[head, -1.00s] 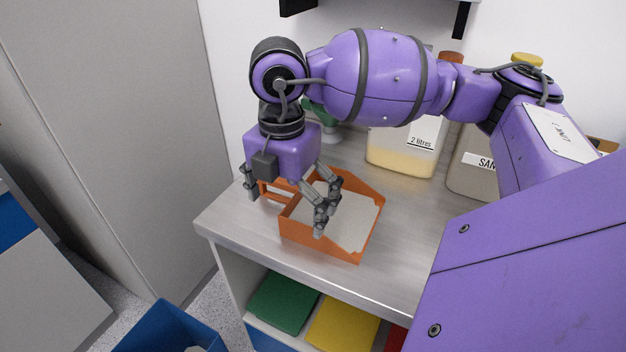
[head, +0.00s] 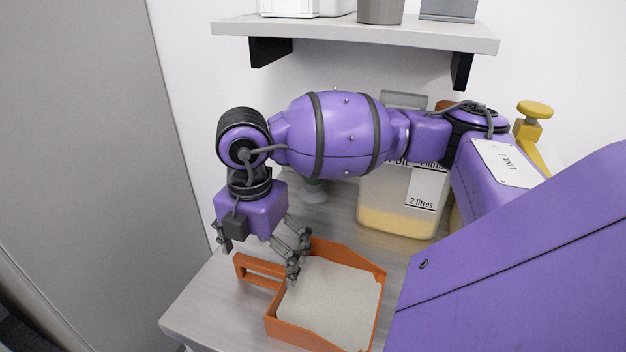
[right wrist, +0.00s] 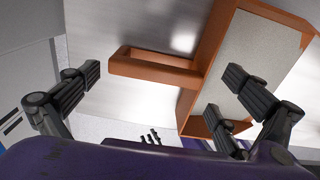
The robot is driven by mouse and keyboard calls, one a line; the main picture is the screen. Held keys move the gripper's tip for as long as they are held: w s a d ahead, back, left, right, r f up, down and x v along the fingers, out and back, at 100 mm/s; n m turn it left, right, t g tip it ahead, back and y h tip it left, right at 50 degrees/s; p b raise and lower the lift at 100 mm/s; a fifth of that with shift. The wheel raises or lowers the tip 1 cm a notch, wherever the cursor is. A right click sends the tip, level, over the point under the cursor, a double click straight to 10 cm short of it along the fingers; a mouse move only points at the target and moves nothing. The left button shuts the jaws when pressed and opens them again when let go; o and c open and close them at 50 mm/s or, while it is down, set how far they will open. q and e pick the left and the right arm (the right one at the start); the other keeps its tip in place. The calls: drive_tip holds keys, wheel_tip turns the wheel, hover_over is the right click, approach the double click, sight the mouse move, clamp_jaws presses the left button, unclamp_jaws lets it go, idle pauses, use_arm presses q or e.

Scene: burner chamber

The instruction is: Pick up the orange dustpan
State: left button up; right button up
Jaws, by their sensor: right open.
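The orange dustpan (head: 380,305) lies on the grey worktop with its open-loop handle (head: 258,268) pointing left; its inside is pale grey. My right gripper (head: 262,250) is open and empty above the handle side, with one finger left of the handle and the others near the pan's left rim. In the right wrist view, the dustpan's handle (right wrist: 150,68) shows beyond and between the spread fingers (right wrist: 160,92), with the pan at the right. I see no contact, but the exact height gap is unclear. My left gripper is not in view.
The worktop (head: 205,300) has its left edge close to the handle. A clear container with yellow contents (head: 395,215) stands behind the dustpan, partly behind my arm. A wall shelf (head: 350,32) hangs above. A tall grey panel (head: 90,140) stands at the left.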

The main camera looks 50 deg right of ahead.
wheel_tip(320, 180, down, 4)
drive_tip(key=shift+w, duration=0.15)
drive_tip(key=c, duration=1.2)
drive_tip(key=shift+r, duration=0.2)
